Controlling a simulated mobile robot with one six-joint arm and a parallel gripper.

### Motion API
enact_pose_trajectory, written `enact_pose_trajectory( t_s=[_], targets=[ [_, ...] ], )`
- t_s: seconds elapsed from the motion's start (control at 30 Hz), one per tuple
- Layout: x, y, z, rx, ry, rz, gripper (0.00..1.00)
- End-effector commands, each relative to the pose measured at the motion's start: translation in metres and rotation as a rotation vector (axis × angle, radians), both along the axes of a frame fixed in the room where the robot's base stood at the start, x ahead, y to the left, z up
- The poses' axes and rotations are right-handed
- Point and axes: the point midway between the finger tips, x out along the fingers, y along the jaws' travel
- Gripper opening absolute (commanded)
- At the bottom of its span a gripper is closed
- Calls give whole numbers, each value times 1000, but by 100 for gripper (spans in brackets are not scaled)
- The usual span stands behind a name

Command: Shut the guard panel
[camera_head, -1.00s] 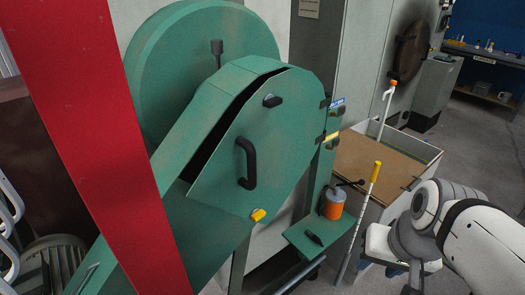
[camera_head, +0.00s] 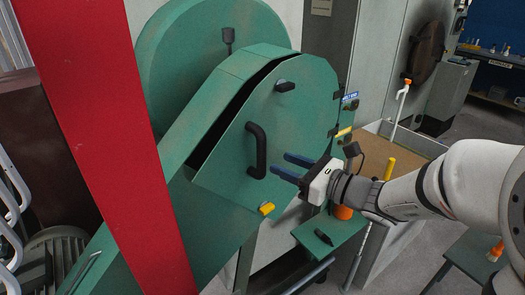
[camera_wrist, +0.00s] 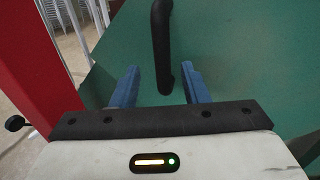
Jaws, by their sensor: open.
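The green guard panel (camera_head: 292,125) stands slightly ajar, with a dark gap along its upper left edge and hinges on its right side. Its black handle (camera_head: 256,151) is upright near the panel's left part. The handle also shows in the wrist view (camera_wrist: 161,45). A black latch (camera_head: 285,86) is near the panel's top and a yellow latch (camera_head: 266,209) near its bottom. My gripper (camera_head: 290,168) is open with blue fingers, just right of the handle in the head view. In the wrist view the handle's lower end is between and beyond the fingers; contact is not visible.
A red post (camera_head: 103,140) crosses the left foreground. A green shelf (camera_head: 335,235) with an orange can (camera_head: 342,212) is under my arm.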

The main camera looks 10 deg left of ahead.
Motion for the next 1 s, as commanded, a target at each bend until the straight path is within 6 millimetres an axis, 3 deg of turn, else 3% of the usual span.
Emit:
enact_pose_trajectory(
  t_s=[0.5, 0.9, 1.0],
  targets=[
    [29, 62, 1, 13, 10, -9, 41],
    [33, 70, 0, 13, 8, -13, 41],
    [33, 69, 0, 13, 8, -13, 33]
  ],
)
